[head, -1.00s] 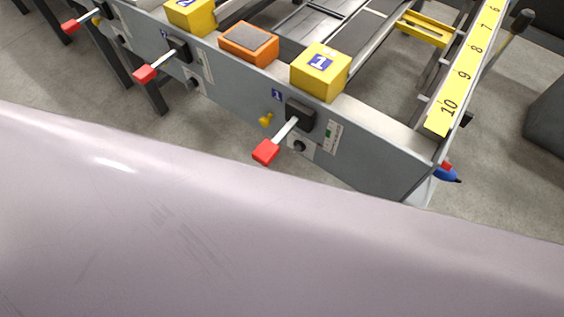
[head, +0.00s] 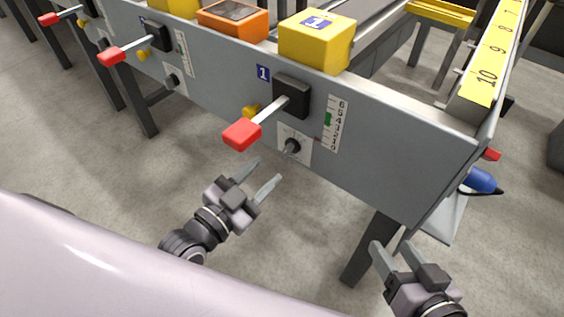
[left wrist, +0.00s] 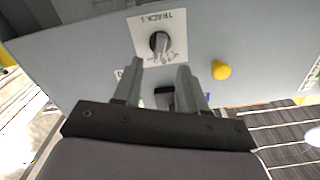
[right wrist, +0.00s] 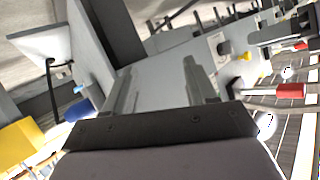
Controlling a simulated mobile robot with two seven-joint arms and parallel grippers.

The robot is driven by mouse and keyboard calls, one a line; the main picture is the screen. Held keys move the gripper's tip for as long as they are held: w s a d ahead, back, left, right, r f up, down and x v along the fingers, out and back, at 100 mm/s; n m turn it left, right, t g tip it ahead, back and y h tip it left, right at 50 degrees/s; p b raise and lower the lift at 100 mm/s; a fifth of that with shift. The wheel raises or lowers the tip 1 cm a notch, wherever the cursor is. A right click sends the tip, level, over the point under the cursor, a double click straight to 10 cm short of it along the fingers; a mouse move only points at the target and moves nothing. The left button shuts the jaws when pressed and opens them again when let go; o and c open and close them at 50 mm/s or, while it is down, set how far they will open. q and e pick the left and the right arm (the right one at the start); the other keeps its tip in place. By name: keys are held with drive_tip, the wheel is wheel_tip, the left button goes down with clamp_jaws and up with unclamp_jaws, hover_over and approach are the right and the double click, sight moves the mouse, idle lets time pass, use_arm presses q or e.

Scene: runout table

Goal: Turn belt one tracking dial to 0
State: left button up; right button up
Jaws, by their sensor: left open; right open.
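The belt one tracking dial (head: 291,147) is a small dark knob on a white plate, low on the grey side panel (head: 390,150) below the "1" label. In the left wrist view the dial (left wrist: 160,42) sits on a plate marked "TRACK 1", just beyond the fingertips. Its exact pointer reading is too small to tell. My left gripper (head: 268,172) is open and empty, below and left of the dial, apart from it. My right gripper (head: 389,252) is open and empty, low at the right near the table leg; its fingers also show in the right wrist view (right wrist: 162,85).
A red-tipped lever (head: 241,134) juts out just above left of the dial, with a yellow knob (head: 251,110) behind it. A scale strip (head: 333,124) is to the right. A blue object (head: 481,180) hangs at the panel's right end. A second dial (head: 172,80) is further left.

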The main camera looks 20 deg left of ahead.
sight(285, 153)
use_arm(q)
drive_tip(key=shift+b+x, duration=0.9)
drive_tip(key=shift+x, duration=2.5)
use_arm(e)
drive_tip(key=shift+w+a+f+y, duration=0.1)
drive_tip(key=shift+a+y, duration=0.15)
drive_tip(key=shift+a, duration=0.15)
drive_tip(key=shift+w+a+f+y, duration=0.1)
drive_tip(key=shift+a+y, duration=0.15)
drive_tip(key=shift+a, duration=0.1)
drive_tip(key=shift+r, duration=0.1)
use_arm(q)
clamp_jaws()
